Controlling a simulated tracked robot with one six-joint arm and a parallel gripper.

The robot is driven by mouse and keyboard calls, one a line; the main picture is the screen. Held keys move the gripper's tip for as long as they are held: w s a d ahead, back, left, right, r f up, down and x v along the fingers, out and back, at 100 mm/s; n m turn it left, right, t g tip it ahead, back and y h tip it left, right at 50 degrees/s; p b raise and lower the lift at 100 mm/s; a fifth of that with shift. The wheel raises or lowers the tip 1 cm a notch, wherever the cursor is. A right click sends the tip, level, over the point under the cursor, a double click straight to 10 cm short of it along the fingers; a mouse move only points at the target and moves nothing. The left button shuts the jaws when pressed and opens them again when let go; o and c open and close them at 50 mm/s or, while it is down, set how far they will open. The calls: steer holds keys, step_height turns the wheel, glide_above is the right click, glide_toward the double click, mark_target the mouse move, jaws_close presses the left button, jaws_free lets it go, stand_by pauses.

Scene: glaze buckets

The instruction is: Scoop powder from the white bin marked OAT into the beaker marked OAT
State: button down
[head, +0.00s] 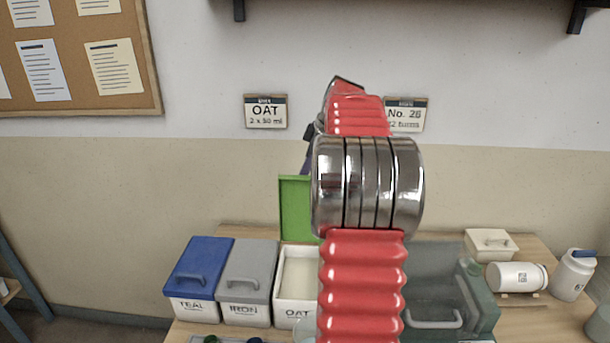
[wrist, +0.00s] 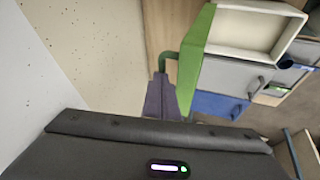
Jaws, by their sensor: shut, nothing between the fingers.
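The white bin marked OAT (head: 284,310) stands on the table, partly behind my arm, with a pale interior. Its green lid (head: 295,208) stands open and upright at the back. In the wrist view the open bin (wrist: 293,38) is at upper right and the green lid (wrist: 194,62) stands edge-on beside it. My gripper (wrist: 166,84) is shut and empty, its dark purple fingers close to the lid's green handle; I cannot tell whether they touch. In the head view it is mostly hidden behind my arm. I cannot make out a scoop or the OAT beaker.
A blue-lidded TEAL bin (head: 198,272) and a grey-lidded IRON bin (head: 246,285) stand left of OAT. An OAT wall sign (head: 265,112) hangs behind.

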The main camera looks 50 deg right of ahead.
steer(key=shift+w+d+f, duration=0.2)
steer(key=shift+w+d, duration=0.25)
steer(key=shift+d, duration=0.05)
steer(key=shift+w+d+f, duration=0.15)
steer(key=shift+w+d, duration=0.3)
step_height(320, 180, up, 9)
steer(key=s+d, duration=0.2)
steer(key=shift+s+d+r, duration=0.2)
steer(key=shift+s+d, duration=0.05)
steer(key=shift+d, duration=0.05)
stand_by(0.7)
